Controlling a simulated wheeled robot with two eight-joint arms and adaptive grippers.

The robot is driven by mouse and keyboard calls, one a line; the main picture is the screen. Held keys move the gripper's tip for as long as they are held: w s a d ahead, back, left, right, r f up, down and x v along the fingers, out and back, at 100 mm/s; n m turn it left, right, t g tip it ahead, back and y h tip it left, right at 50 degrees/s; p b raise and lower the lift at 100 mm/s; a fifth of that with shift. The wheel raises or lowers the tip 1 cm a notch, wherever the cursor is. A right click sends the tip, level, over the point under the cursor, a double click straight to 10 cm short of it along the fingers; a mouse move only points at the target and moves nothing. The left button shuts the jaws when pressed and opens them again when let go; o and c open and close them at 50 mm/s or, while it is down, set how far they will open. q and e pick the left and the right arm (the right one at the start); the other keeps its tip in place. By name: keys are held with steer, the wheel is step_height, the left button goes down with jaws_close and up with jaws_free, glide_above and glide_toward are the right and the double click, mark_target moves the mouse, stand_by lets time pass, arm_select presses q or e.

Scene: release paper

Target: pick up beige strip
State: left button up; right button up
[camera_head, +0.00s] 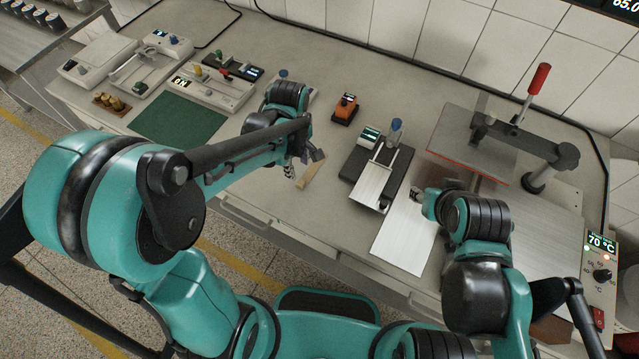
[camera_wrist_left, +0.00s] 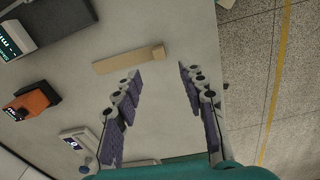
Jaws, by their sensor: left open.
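The beige strip (camera_head: 310,174) lies flat near the front edge of the worktop, partly hidden by my left gripper in the head view. In the left wrist view the beige strip (camera_wrist_left: 122,62) lies crosswise just past my fingertips, with a small block-like end on the right. My left gripper (camera_head: 304,164) is above the strip. Its fingers are apart, and the left wrist view shows the empty gap (camera_wrist_left: 159,72) between them. My right gripper (camera_head: 430,208) is by a white sheet (camera_head: 402,235); its fingers are too small to judge.
An orange device (camera_head: 345,108) stands behind the strip. A dark-based device with a blue knob (camera_head: 376,170) is to its right. A press with a red handle (camera_head: 537,79) stands at the right. A green mat (camera_head: 178,118) lies at the left. The worktop around the strip is clear.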

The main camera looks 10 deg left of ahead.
mark_target(301, 182)
arm_select(q)
steer(key=shift+d+f+n, duration=0.3)
steer(key=shift+f, duration=0.45)
step_height(301, 182, down, 2)
steer(key=shift+a+b, duration=0.1)
steer(key=shift+b, duration=0.4)
steer(key=f, duration=0.1)
steer(key=f+b, duration=0.1)
steer(key=f, duration=0.1)
steer(key=f+b, duration=0.1)
steer(key=f, duration=0.1)
steer(key=shift+w+a+f, duration=0.1)
steer(key=shift+w+f, duration=0.15)
steer(key=shift+w, duration=0.05)
steer(key=shift+r, duration=0.15)
steer(key=shift+c, duration=0.3)
jaws_close()
